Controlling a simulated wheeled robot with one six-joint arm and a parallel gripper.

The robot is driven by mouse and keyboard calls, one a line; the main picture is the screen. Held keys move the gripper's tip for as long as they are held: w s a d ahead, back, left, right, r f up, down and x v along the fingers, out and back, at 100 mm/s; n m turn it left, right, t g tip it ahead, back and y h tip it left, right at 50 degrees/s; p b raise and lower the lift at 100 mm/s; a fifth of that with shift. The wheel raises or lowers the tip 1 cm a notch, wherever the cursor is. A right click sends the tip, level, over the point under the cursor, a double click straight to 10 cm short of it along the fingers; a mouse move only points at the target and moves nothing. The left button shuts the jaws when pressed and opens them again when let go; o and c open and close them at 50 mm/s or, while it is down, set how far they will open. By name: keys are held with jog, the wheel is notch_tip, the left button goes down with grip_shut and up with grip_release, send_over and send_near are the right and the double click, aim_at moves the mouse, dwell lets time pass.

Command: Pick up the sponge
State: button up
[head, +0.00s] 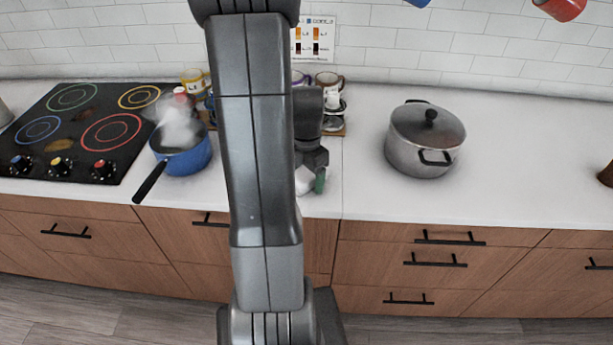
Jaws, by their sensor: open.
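No sponge shows clearly in the head view. A small green piece (320,181) shows just below my gripper (313,172), above or on the white counter (480,195). A pale, rounded thing (303,181) is beside it on the left, partly hidden by my arm. I cannot tell whether either one is the sponge. My gripper points down over the counter's front part, and its jaws are open. My upright arm covers the left side of this spot, and contact cannot be made out.
A blue pan (187,162) steams left of my arm, its handle over the counter edge. Left is a black cooktop (85,125). Mugs (329,81) and a small rack (335,122) stand behind my gripper. A lidded grey pot (425,140) is right. Counter between gripper and pot is clear.

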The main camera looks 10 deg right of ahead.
aim_at(306, 173)
jog(key=c, duration=1.1)
notch_tip(306, 173, up, 10)
jog(key=shift+r+b, duration=0.1)
jog(key=shift+b, duration=0.2)
jog(key=shift+o, duration=0.9)
jog(key=shift+c, duration=0.3)
